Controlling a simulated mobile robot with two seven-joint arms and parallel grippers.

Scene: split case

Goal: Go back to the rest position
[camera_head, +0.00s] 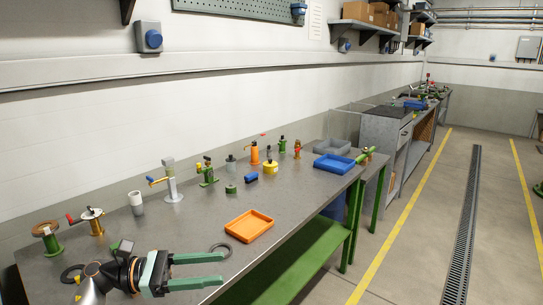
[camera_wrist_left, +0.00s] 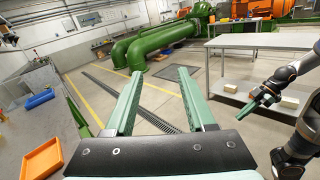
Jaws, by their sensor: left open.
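My left gripper (camera_head: 222,270) shows at the lower left of the head view, above the front edge of the grey workbench (camera_head: 190,235). Its two green fingers are parallel, well apart, with nothing between them. In the left wrist view the fingers (camera_wrist_left: 160,72) point out over the floor, also apart and empty. My right gripper (camera_wrist_left: 257,103) shows at the right of the left wrist view, on a dark and grey arm. Its green fingers are small there, and I cannot tell whether they are apart. It is not in the head view.
A blue tray (camera_head: 334,163) and several valves and fittings stand farther back. A white table (camera_wrist_left: 262,42) stands across the aisle. The floor (camera_head: 410,240) between is clear.

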